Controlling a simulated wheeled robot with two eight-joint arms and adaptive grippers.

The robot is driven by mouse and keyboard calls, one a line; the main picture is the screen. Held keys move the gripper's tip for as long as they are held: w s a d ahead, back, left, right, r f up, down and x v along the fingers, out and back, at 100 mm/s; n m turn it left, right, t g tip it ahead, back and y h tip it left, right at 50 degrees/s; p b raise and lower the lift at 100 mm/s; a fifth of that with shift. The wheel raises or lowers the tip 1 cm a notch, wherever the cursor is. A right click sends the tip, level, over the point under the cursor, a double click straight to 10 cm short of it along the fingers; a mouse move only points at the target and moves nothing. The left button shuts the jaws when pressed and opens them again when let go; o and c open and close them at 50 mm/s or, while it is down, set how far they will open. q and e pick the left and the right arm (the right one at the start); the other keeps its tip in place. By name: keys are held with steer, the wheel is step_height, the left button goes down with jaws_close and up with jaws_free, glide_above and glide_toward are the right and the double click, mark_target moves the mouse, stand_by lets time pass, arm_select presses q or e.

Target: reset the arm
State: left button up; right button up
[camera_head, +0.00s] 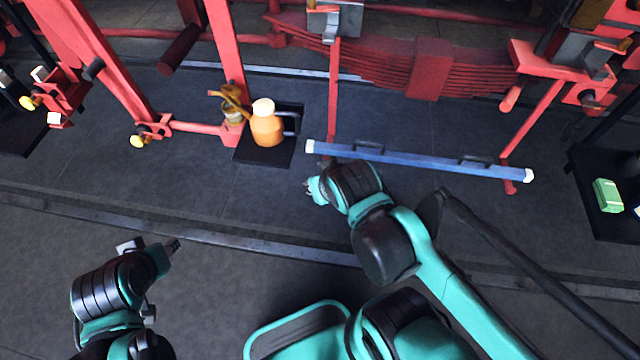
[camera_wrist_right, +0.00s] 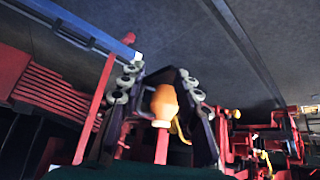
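My right arm reaches forward from the lower right in the head view. Its gripper (camera_head: 312,190) is above the dark floor, just below the left end of the blue bar. In the right wrist view the two fingers of this gripper (camera_wrist_right: 163,82) stand apart with nothing between them; an orange bottle (camera_wrist_right: 164,103) shows in the gap, beyond the fingers. In the head view the orange bottle (camera_head: 267,128) stands clear of the gripper, up and left of it. My left gripper (camera_head: 152,247) is low at the left, above the floor; its finger opening is not clear.
The bottle stands on a black tray (camera_head: 255,155) beside a red post (camera_head: 224,55). A long blue bar (camera_head: 420,161) with white ends lies ahead of my right arm. Red framework fills the back. A green box (camera_head: 607,195) is at far right. The middle-left floor is clear.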

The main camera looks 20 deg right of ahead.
steer(key=shift+s+a+r+n+y, duration=0.2)
steer(key=shift+s+a+n+y, duration=0.15)
steer(key=shift+s, duration=0.2)
steer(key=shift+o, duration=0.4)
stand_by(0.5)
